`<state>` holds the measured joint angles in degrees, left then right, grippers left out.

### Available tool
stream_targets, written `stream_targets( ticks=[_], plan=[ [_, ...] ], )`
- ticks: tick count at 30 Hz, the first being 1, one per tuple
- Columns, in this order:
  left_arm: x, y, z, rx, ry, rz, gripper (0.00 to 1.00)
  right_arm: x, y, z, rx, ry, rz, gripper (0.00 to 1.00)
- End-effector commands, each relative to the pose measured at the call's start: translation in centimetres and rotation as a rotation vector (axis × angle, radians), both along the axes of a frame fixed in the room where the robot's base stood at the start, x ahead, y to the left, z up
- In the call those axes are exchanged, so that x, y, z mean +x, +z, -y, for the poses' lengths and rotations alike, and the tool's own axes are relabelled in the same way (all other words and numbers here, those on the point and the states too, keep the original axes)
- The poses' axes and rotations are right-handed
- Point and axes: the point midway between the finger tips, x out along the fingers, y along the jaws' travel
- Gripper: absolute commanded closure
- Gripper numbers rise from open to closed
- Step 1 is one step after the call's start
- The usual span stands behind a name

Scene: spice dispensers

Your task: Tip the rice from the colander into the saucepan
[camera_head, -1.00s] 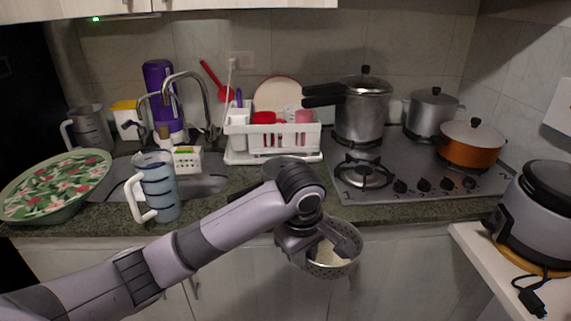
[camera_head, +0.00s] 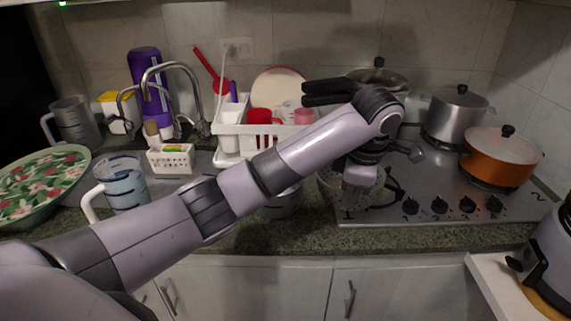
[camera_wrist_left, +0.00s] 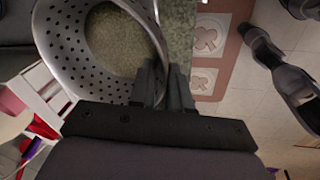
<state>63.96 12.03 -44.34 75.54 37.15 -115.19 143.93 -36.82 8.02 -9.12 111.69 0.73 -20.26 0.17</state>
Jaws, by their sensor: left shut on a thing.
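My left gripper (camera_head: 357,192) is shut on the rim of the perforated metal colander (camera_head: 329,186). It holds the colander over the counter's front, by the hob's left edge. In the left wrist view the fingers (camera_wrist_left: 161,85) grip the rim of the colander (camera_wrist_left: 72,50), and tan rice (camera_wrist_left: 118,38) lies inside. The rice cannot be made out in the head view. A grey pan (camera_head: 284,204), likely the saucepan, stands on the counter just left of the colander. My left arm hides most of it, and its inside is not visible. My right gripper is not in view.
The hob (camera_head: 440,211) carries a pressure cooker (camera_head: 388,77), a grey pot (camera_head: 456,116) and an orange pot (camera_head: 498,160). A white dish rack (camera_head: 232,140) stands behind my arm. A clear jug (camera_head: 124,187) and floral tray (camera_head: 40,185) are at left.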

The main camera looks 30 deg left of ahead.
Motion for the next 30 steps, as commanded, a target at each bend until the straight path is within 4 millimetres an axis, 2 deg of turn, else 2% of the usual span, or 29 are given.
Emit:
stream_targets(
  ticks=[17, 30],
  plan=[
    [-0.1, 0.0, -0.4, -0.036, -0.022, 0.017, 1.00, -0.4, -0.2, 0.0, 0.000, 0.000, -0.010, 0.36],
    [-0.6, 0.6, -2.7, -0.233, -0.028, 0.073, 1.00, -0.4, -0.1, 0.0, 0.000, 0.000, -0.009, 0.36]
  ],
)
